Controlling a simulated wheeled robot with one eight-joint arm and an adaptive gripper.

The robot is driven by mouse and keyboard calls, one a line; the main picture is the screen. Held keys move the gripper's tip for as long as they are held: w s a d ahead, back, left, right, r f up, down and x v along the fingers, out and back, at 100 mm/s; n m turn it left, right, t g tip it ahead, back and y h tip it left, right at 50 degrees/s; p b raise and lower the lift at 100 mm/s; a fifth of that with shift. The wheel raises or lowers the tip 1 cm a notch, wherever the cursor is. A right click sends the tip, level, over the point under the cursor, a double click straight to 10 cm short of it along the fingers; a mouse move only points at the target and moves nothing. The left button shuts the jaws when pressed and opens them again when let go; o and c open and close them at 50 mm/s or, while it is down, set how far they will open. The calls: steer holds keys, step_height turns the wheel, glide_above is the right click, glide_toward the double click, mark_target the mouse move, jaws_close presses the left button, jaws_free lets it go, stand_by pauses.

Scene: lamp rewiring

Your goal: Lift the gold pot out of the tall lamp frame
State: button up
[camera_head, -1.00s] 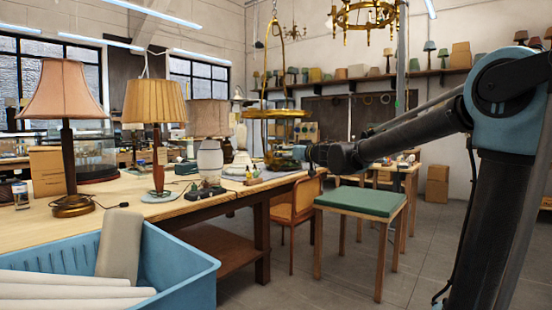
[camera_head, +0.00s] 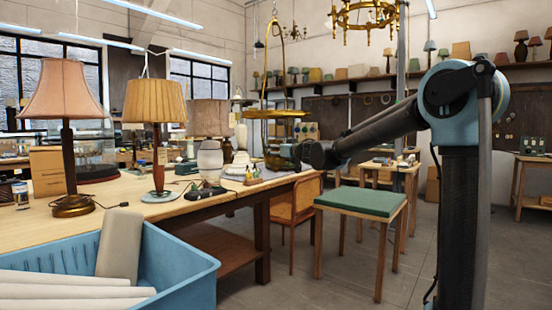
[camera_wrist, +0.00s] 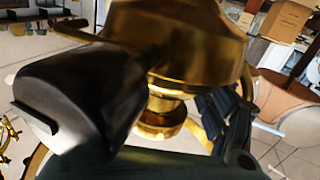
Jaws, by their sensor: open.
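The tall lamp frame (camera_head: 264,80) is a thin gold arch hanging beyond the workbench in the head view, with a wide gold disc-like part low in it. The gold pot (camera_wrist: 195,45) fills the top middle of the wrist view, with a narrower gold neck and knob below its body. My gripper (camera_wrist: 168,105) is open, with one dark finger left of the neck and one right of it. I cannot tell whether either finger touches it. In the head view my gripper (camera_head: 283,155) is small and dark beneath the gold disc, so its fingers are unclear there.
The workbench (camera_head: 120,190) carries several lamps at left. A blue crate (camera_head: 185,262) with pale rolls is in front. A green-topped stool (camera_head: 360,203) and a chair (camera_head: 297,205) stand below my arm. A brass chandelier (camera_head: 365,17) hangs above. Open floor lies at right.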

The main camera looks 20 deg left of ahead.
steer(key=shift+a, duration=0.15)
steer(key=c, duration=1)
steer(key=shift+c, duration=0.2)
steer(key=shift+w+r, duration=0.1)
steer(key=shift+r, duration=0.05)
